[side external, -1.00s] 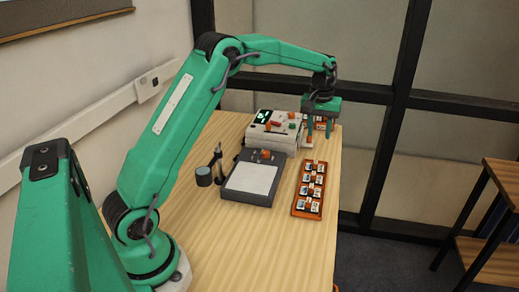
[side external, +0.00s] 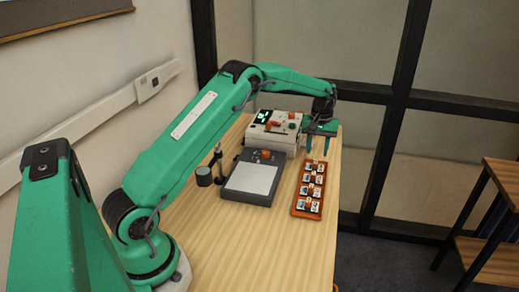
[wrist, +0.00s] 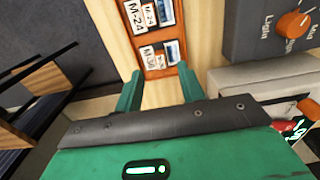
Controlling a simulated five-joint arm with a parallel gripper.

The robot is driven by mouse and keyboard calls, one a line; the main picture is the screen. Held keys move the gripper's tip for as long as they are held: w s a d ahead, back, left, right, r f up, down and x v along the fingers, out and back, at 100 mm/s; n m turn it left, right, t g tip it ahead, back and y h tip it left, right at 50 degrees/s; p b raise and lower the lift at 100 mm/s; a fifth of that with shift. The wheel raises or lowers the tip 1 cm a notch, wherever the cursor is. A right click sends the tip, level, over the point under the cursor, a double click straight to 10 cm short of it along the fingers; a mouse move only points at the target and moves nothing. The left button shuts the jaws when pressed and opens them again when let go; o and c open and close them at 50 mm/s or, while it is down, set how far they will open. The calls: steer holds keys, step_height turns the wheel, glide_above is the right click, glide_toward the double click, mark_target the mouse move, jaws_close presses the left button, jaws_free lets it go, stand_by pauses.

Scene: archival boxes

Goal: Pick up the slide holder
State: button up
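An orange slide holder (side external: 293,205) with several white-labelled slides lies on the wooden table, right of the grey light box. In the wrist view the holder (wrist: 131,13) runs up from between the fingers, with labels such as M-24. My gripper (side external: 318,153) points down just beyond the holder's far end. In the wrist view my gripper (wrist: 160,74) has its two green fingers spread, with only bare wood and the holder's end between them. I cannot tell how high the fingertips are above the table.
The grey light box (side external: 236,194) with a pale panel and orange knob is left of the holder. A white device (side external: 287,142) stands close left of my gripper. A small dark stand (side external: 204,176) is further left. The table's right edge is close; a wooden shelf (side external: 490,255) stands beyond it.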

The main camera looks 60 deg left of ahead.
mark_target(315, 163)
steer(key=shift+f, duration=0.25)
steer(key=shift+f, duration=2.5)
jaws_close()
